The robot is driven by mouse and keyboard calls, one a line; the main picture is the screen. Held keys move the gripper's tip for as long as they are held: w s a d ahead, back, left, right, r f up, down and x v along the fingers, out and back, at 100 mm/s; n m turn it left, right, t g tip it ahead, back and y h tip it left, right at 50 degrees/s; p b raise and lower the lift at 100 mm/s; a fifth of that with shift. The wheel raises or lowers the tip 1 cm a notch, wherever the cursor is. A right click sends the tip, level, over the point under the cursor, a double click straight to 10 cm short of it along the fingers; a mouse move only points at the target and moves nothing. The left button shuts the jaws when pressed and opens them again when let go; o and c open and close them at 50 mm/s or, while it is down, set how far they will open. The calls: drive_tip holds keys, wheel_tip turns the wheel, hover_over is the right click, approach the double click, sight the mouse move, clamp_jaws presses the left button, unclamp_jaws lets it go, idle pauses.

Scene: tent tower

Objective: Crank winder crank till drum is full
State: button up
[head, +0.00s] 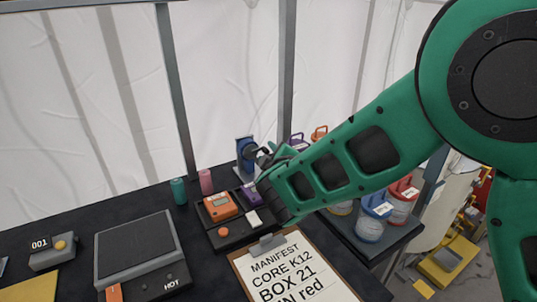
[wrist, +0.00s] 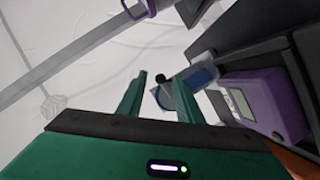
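The winder (head: 244,148) is a blue unit standing at the back of the dark bench, just left of my gripper (head: 268,156) in the head view. In the wrist view the blue winder (wrist: 193,82) lies beyond my fingers. A small black crank knob (wrist: 160,78) shows in the gap between the tips of my gripper (wrist: 156,82). The two green fingers are apart, and I see no clear contact with the knob. My arm and fingers hide part of the winder in the head view. How much is wound on the drum cannot be seen.
An orange device (head: 220,206) and a purple device (head: 251,194) sit near my wrist; the purple one (wrist: 265,105) is close on the right in the wrist view. Teal (head: 179,190) and pink (head: 206,181) cylinders stand left. A clipboard (head: 243,270) lies in front. Lidded jars (head: 372,222) stand right.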

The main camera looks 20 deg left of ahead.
drive_tip(key=shift+w+a+f, duration=0.15)
drive_tip(key=shift+w+a, duration=0.2)
drive_tip(key=shift+w, duration=0.25)
drive_tip(key=shift+c, duration=0.6)
clamp_jaws()
drive_tip(key=shift+m, duration=0.3)
